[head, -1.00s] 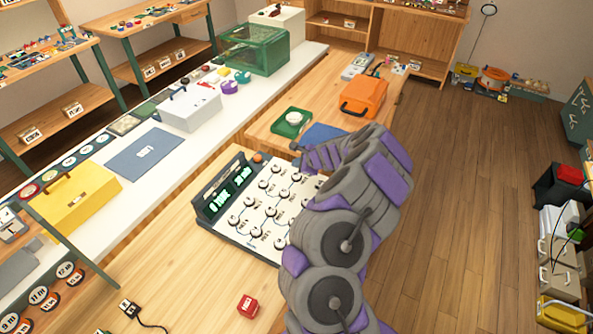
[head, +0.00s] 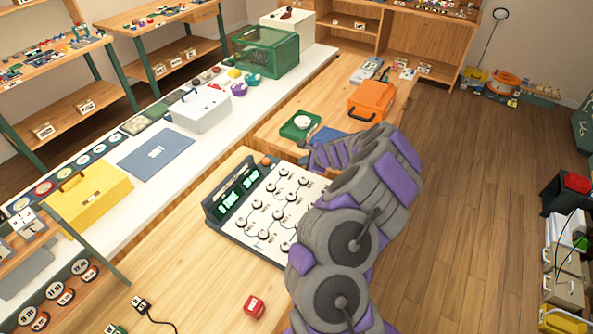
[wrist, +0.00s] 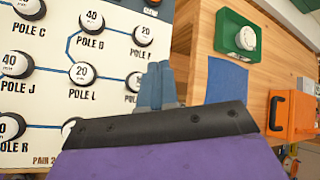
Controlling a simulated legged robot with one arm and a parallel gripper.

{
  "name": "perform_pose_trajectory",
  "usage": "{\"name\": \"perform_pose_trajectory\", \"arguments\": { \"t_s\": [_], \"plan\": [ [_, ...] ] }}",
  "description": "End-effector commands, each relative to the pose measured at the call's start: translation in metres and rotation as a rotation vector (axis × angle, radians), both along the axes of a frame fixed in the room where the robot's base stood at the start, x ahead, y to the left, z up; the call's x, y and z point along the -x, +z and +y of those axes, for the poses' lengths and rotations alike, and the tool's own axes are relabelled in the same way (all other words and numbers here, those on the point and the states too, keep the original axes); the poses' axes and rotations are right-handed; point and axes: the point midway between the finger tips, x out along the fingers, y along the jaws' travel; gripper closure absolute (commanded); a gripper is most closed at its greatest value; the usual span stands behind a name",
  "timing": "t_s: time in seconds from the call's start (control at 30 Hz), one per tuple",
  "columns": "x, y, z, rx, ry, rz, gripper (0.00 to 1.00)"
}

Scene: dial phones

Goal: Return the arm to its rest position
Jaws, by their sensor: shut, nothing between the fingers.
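My gripper (head: 305,150) is at the end of my grey and purple arm (head: 375,185), which reaches up and bends left over the far right edge of the dial panel. In the wrist view its narrow blue-grey fingers (wrist: 157,85) are together, with nothing between them. The dial panel (head: 268,207) has a white face with several round knobs and a dark green display. In the wrist view the panel (wrist: 105,62) shows knobs labelled POLE, left of and below the fingers. My arm hides the panel's right side in the head view.
A green box with a white dial (head: 300,125), a blue mat (head: 338,139) and an orange case (head: 371,102) are on the wooden table beyond. A red cube (head: 254,306) lies near the panel. A white counter (head: 120,205) runs along the left.

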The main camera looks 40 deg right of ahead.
Motion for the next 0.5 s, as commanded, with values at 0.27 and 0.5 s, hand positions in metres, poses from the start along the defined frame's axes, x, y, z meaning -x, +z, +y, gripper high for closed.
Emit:
{"name": "perform_pose_trajectory", "arguments": {
  "t_s": [0.27, 0.5],
  "plan": [
    [-0.001, 0.001, 0.002, 0.001, 0.005, -0.001, 1.00],
    [-0.029, 0.052, 0.071, 0.027, 0.215, -0.055, 1.00]
  ]
}}
